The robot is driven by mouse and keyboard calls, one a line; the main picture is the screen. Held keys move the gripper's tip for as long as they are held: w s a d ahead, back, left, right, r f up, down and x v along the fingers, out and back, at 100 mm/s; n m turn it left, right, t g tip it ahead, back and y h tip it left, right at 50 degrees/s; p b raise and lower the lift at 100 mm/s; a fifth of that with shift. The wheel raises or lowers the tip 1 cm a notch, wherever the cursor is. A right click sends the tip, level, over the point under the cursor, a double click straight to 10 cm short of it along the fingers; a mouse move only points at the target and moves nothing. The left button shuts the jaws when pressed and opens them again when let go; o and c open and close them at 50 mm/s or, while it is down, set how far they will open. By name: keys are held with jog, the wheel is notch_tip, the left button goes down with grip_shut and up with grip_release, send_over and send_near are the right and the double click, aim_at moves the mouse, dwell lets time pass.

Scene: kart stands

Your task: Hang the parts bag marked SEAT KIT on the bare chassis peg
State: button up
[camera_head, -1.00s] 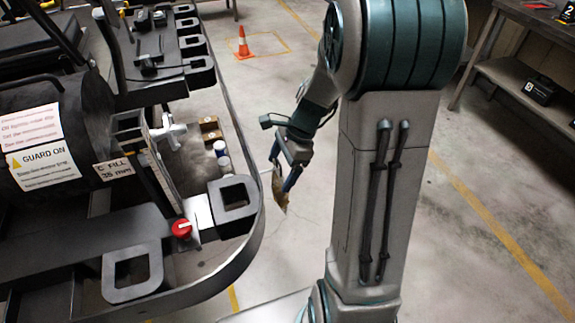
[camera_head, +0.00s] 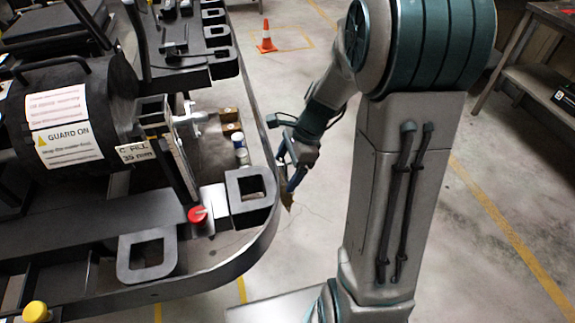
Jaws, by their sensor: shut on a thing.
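My gripper (camera_head: 291,183) is at mid-picture, just right of the dark curved chassis rail (camera_head: 266,233). It is shut on a small tan-brown parts bag (camera_head: 287,198), which hangs down from the fingers. The bag is mostly hidden by the fingers, and no marking on it can be read. I cannot tell whether the bag touches the rail. A metal stub (camera_head: 190,122) sticks out right from the plate beside the "C FILL 35 mm" label (camera_head: 136,152). I cannot tell whether it is the bare chassis peg.
A red knob (camera_head: 197,214) and dark square loops (camera_head: 252,195) sit on the chassis. A yellow cap (camera_head: 35,312) is at the lower left. Small containers (camera_head: 241,150) stand inside the rail. An orange cone (camera_head: 266,38) is on the open floor behind. A bench (camera_head: 545,75) is at right.

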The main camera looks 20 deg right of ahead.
dwell(0.3)
jog(key=o, duration=1.1)
jog(key=shift+o, duration=0.2)
jog(key=shift+d+r, duration=0.1)
jog(key=shift+r, duration=0.05)
jog(key=p+v, duration=0.2)
jog(key=v, duration=1.2)
jog(key=s+a+r+n+t+h+p, duration=0.1)
jog(key=s+a+r+n+h+p, duration=0.1)
jog(key=s+n, duration=0.5)
jog(key=s+a+r+n+t+h+p, duration=0.1)
jog(key=s+a+r+n+h+p, duration=0.1)
jog(key=s+r+n+p, duration=0.2)
jog(key=s+r+n, duration=0.1)
jog(key=s+n, duration=0.2)
jog(key=n, duration=0.3)
jog(key=shift+a+n+t+h, duration=0.25)
jog(key=shift+n+t+h, duration=0.05)
jog(key=shift+n+t, duration=0.1)
jog(key=shift+w, duration=0.1)
